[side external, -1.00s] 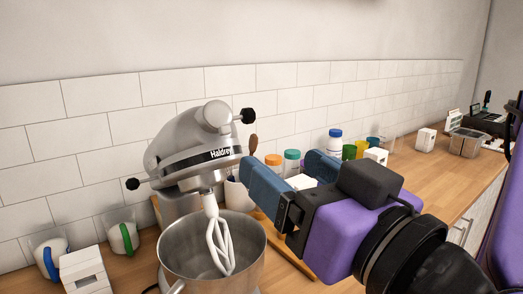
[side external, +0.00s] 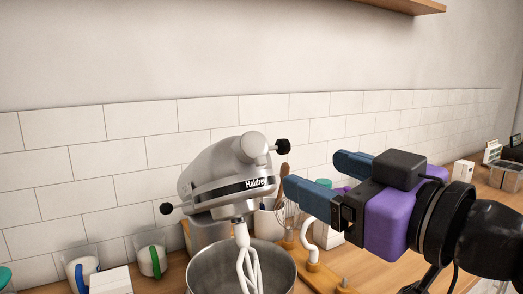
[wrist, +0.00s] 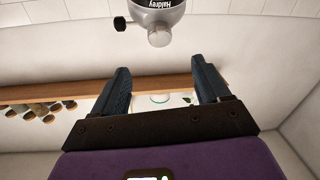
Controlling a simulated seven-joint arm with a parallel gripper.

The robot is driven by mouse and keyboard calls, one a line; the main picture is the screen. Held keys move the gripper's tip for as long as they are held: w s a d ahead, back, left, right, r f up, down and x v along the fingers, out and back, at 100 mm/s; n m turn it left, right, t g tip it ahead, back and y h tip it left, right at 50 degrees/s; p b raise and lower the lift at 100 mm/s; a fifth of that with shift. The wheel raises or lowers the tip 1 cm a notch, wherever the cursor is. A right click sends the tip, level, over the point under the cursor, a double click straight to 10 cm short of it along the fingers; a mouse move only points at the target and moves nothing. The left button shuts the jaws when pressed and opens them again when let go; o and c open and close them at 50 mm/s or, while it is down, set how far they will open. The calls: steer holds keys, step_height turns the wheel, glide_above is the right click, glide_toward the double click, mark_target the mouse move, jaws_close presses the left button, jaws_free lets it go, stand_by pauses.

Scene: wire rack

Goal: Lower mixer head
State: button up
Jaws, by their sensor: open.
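The silver stand mixer's head (side external: 225,172) is tilted up at the left of centre in the side view, with its white beater (side external: 247,268) hanging over the steel bowl (side external: 205,270). Black knobs stick out at its front and side. My gripper (side external: 318,175) is open and empty, to the right of the head and at about its height, apart from it. In the wrist view, the mixer head (wrist: 160,10) shows upside down at the top, beyond the open fingers of my gripper (wrist: 160,80). The mixer's base is mostly hidden.
Utensils in a crock (side external: 268,222) and a whisk (side external: 288,218) stand behind the mixer. A wooden shelf (side external: 405,5) is above right. The tiled wall is close behind.

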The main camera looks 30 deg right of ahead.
mark_target(259, 150)
steer(key=w, duration=0.9)
steer(key=w+a, duration=0.1)
steer(key=w, duration=0.3)
steer(key=shift+w+a, duration=0.1)
steer(key=shift+w, duration=0.05)
